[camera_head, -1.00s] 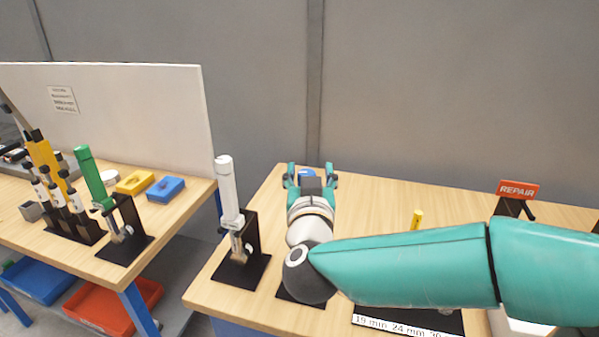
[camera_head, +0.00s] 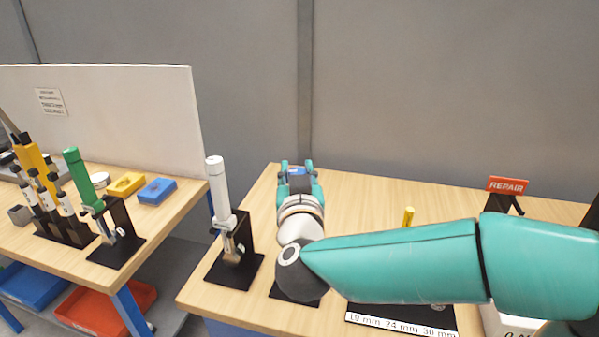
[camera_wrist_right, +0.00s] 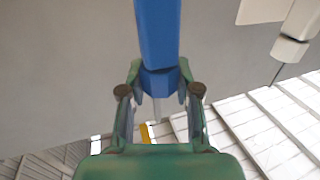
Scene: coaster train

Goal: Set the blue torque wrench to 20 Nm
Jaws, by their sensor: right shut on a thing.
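The blue torque wrench (camera_head: 297,171) is mostly hidden behind my right gripper in the head view; only a small blue part shows between the fingers. In the right wrist view, its long blue handle (camera_wrist_right: 157,40) comes down from the top edge to between the fingers. My right gripper (camera_head: 297,167) is shut on it; it also shows in the right wrist view (camera_wrist_right: 159,92). I cannot read any scale or setting on the wrench. My left gripper is not in view.
A white wrench (camera_head: 217,185) stands in a black holder left of my right gripper. A green wrench (camera_head: 82,175) stands on the left table. A yellow-topped tool (camera_head: 408,216) and a red REPAIR sign (camera_head: 507,186) are to the right. The table's back is clear.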

